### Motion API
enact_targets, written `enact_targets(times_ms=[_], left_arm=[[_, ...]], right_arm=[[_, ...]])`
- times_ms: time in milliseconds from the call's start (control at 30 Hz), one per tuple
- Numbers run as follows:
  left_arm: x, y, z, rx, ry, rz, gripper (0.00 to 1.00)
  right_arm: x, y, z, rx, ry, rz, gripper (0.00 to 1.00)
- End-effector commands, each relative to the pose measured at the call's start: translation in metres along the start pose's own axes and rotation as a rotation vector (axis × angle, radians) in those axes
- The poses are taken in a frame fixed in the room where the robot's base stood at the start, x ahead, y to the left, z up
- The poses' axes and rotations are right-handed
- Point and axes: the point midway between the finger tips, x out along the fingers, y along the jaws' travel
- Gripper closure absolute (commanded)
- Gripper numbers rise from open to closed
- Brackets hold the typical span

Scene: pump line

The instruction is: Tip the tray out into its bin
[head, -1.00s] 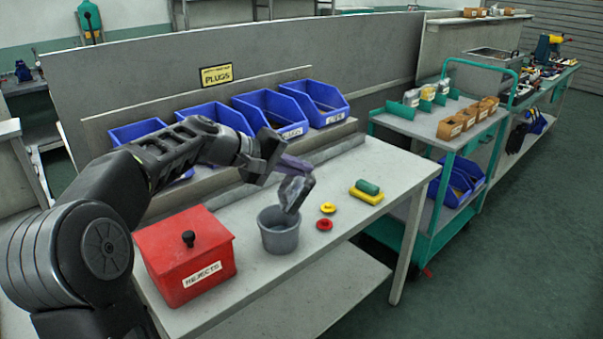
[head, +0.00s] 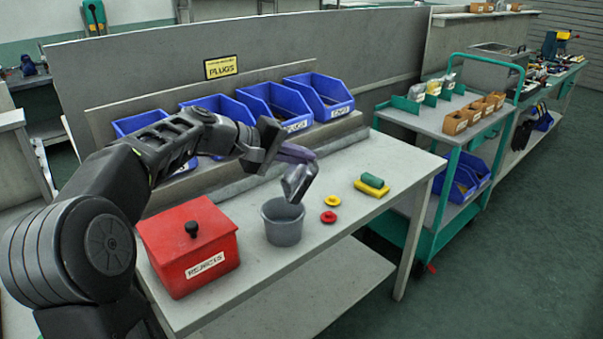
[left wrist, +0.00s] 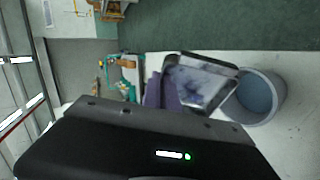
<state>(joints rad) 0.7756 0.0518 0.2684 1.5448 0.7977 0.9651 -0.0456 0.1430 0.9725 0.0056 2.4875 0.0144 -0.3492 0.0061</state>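The tray (head: 297,184) is small and grey with a dark rim. It hangs steeply tilted over the mouth of a grey round bin (head: 283,230) on the bench. My left gripper (head: 293,156) has purple fingers shut on the tray at its upper end. In the left wrist view the tray (left wrist: 203,84) shows its shiny inner face, with its rim beside and partly across the bin (left wrist: 262,98). I cannot tell whether anything is left in the tray. The inside of the bin is mostly hidden in the head view. My right gripper is not in view.
A red lidded REJECTS box (head: 190,255) stands left of the bin. Blue bins (head: 275,108) line the back. A green trolley (head: 440,120) stands beyond the bench (head: 360,215).

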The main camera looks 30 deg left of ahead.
Motion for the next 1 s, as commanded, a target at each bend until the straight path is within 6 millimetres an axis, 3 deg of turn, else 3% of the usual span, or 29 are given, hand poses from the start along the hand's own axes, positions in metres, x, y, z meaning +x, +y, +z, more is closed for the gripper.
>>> enact_targets(times_ms=[500,1000], left_arm=[[-0.021,0.040,-0.006,0.001,0.000,0.001,1.00],[-0.021,0.041,-0.006,0.001,0.000,0.001,1.00]], right_arm=[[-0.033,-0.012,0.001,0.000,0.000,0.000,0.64],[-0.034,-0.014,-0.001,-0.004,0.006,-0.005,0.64]])
